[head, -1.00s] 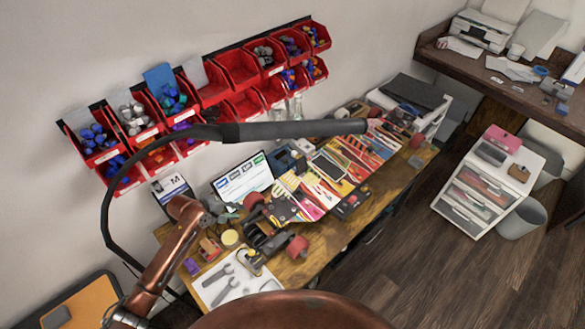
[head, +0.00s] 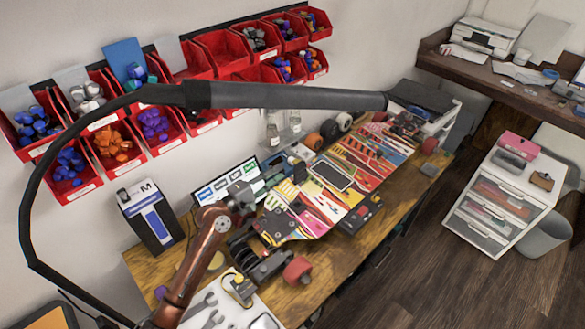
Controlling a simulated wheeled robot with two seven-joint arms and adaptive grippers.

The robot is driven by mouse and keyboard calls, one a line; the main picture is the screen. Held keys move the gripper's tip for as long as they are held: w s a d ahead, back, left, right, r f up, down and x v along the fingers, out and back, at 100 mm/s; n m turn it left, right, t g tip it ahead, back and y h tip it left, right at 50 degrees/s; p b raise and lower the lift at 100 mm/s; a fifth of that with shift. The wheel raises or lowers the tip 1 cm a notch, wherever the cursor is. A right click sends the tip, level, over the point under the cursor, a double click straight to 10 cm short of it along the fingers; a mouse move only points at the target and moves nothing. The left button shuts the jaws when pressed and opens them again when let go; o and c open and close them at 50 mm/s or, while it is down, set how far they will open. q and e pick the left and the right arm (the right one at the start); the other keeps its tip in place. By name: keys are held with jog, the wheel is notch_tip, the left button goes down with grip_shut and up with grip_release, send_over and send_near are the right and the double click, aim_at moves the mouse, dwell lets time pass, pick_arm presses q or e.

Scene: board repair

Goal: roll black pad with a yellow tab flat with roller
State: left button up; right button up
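A brightly coloured board (head: 310,207) lies lengthwise on the wooden workbench (head: 385,225). A dark rectangular pad with a pale edge (head: 331,174) lies on the middle of the board; I cannot make out a yellow tab on it. I cannot pick out the roller for sure. My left gripper (head: 252,192), at the end of a copper-coloured arm, is over the bench's left part, near the board's near-left end. Its fingers are small and dark, and I cannot tell whether they are open or hold anything. My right gripper is not in view.
Red bins (head: 85,176) line the wall behind. A black lamp arm (head: 290,97) crosses above the bench. A screen (head: 222,187) stands behind the gripper. Wrenches lie on a white sheet (head: 228,312) at the front left. A drawer unit (head: 500,205) stands at right, with open floor between.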

aim_at(298, 171)
pick_arm(q)
jog(key=shift+w+d+r, duration=0.1)
jog(key=shift+w+d, duration=0.15)
jog(key=b+x, duration=0.1)
jog(key=x, duration=0.6)
jog(key=shift+d, duration=0.1)
jog(key=shift+c, duration=0.4)
grip_shut()
